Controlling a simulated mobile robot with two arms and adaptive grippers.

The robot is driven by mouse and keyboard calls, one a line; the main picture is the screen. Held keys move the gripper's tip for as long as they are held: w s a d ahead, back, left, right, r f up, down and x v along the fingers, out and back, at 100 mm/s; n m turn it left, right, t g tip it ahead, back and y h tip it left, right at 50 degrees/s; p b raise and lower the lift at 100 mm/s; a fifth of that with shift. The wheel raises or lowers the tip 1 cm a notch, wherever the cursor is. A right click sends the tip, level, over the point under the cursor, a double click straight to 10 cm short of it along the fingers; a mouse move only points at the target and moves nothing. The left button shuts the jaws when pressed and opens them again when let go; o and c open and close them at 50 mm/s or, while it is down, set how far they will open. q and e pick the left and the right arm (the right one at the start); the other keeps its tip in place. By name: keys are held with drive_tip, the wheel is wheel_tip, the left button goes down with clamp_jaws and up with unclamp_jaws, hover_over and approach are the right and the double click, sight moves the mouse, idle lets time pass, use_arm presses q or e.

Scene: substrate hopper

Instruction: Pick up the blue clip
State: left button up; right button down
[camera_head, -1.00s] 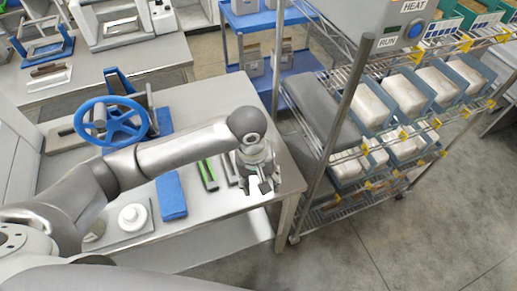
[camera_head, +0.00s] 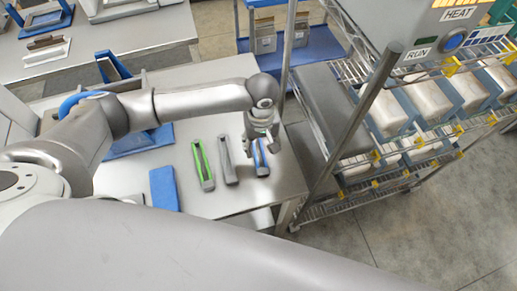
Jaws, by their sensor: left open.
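The blue clip (camera_head: 261,160) lies on the steel table near its right edge, long and narrow with a grey body and blue stripe. My left gripper (camera_head: 262,148) is open above the clip's far part, pointing down. Its fingers hide part of the clip, and I cannot tell whether they touch it. A grey clip (camera_head: 228,162) lies just left of the blue one, and a green clip (camera_head: 203,165) lies left of that. My right gripper is not in view.
A blue block or cloth (camera_head: 164,189) lies on the table (camera_head: 230,202) at left. A wire rack (camera_head: 345,130) with bins stands close beyond the table's right edge. A second bench (camera_head: 150,35) stands behind. My arm hides much of the blue wheel.

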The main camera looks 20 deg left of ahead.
sight(260, 159)
use_arm(q)
drive_tip(key=shift+f, duration=0.35)
wheel_tip(260, 159, down, 4)
drive_tip(key=shift+s+a+r+p, duration=0.15)
drive_tip(key=shift+r+p, duration=0.1)
drive_tip(key=shift+p, duration=0.6)
drive_tip(key=shift+f, duration=0.55)
drive_tip(key=c, duration=1.1)
drive_tip(key=shift+r, duration=0.1)
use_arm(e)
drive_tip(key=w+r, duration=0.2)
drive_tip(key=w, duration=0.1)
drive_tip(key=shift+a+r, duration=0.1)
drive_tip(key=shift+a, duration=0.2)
